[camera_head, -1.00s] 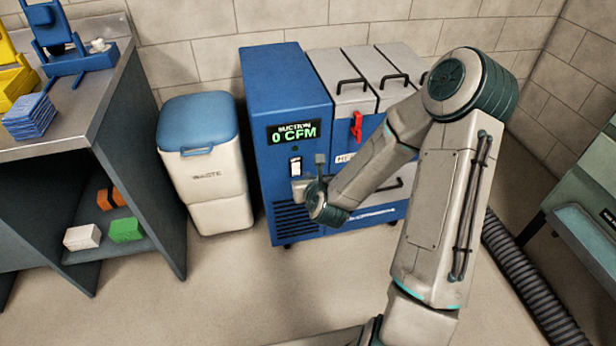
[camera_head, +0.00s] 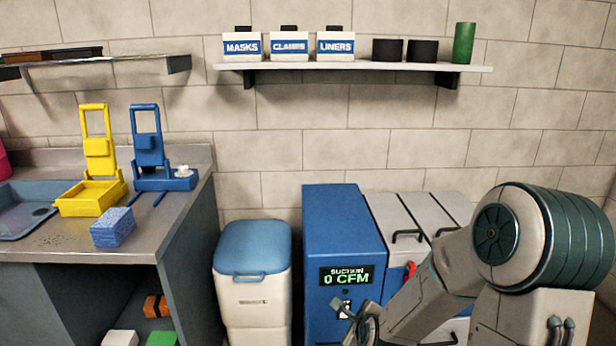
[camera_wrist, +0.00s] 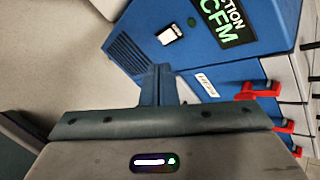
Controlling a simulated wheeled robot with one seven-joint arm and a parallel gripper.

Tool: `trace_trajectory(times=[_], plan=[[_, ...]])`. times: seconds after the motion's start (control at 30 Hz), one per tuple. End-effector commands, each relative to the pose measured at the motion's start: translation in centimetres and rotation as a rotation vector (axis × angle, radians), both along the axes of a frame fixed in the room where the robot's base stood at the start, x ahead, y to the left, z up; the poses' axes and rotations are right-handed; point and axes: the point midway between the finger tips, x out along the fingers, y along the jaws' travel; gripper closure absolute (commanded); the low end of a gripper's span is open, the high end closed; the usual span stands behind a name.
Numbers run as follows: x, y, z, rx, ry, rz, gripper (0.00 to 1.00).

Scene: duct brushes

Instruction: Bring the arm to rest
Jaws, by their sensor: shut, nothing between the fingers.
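My arm reaches in from the lower right of the head view, bent at a large green-banded joint. My gripper (camera_head: 350,312) is at the bottom of the head view, in front of the blue suction machine (camera_head: 340,225). In the wrist view my gripper (camera_wrist: 162,78) shows with its fingers together and nothing between them. The machine fills the upper right of the wrist view, with its white switch (camera_wrist: 169,35) and the "CFM" display (camera_wrist: 222,18). I cannot tell the exact gap between fingertips and machine.
A waste bin (camera_head: 252,262) stands left of the machine. Further left is a counter (camera_head: 150,240) with yellow (camera_head: 90,195) and blue (camera_head: 160,180) devices and a blue block (camera_head: 112,227). A wall shelf (camera_head: 350,66) holds boxes.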

Motion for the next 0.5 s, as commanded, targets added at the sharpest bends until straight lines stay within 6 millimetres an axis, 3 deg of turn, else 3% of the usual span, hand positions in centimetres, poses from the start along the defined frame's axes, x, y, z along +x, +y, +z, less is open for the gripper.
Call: trace_trajectory(times=[0.03,0.27,0.5], plan=[[-0.6,0.0,2.4,-0.103,0.013,0.09,1.0],[-4.7,-0.7,9.1,-0.538,0.122,0.528,1.0],[-10.6,-1.7,17.0,-0.881,0.217,0.996,1.0]])
